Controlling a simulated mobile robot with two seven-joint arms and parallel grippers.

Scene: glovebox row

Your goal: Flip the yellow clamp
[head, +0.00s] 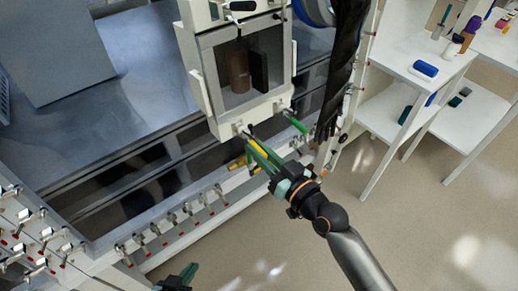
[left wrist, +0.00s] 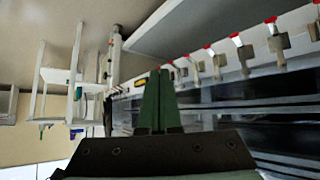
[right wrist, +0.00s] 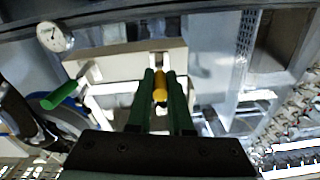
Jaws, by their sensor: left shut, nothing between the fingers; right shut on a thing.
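The yellow clamp (head: 238,163) sits at the lower front edge of the small white windowed chamber (head: 206,85). My right gripper (head: 256,150) reaches it from the lower right, and its green fingers partly hide it. In the right wrist view the yellow clamp (right wrist: 160,84) lies between the fingertips, and the gripper is shut on it. My left gripper (head: 188,272) is at the bottom edge of the head view, away from the clamp. In the left wrist view its green fingers (left wrist: 160,100) are together and empty.
A green handle (head: 295,122) sticks out beside the chamber, close to my right gripper; it also shows in the right wrist view (right wrist: 60,95). Several metal clamps with red tips (head: 170,218) line the front rail. White shelves (head: 400,60) with small items stand at the right, with open floor before them.

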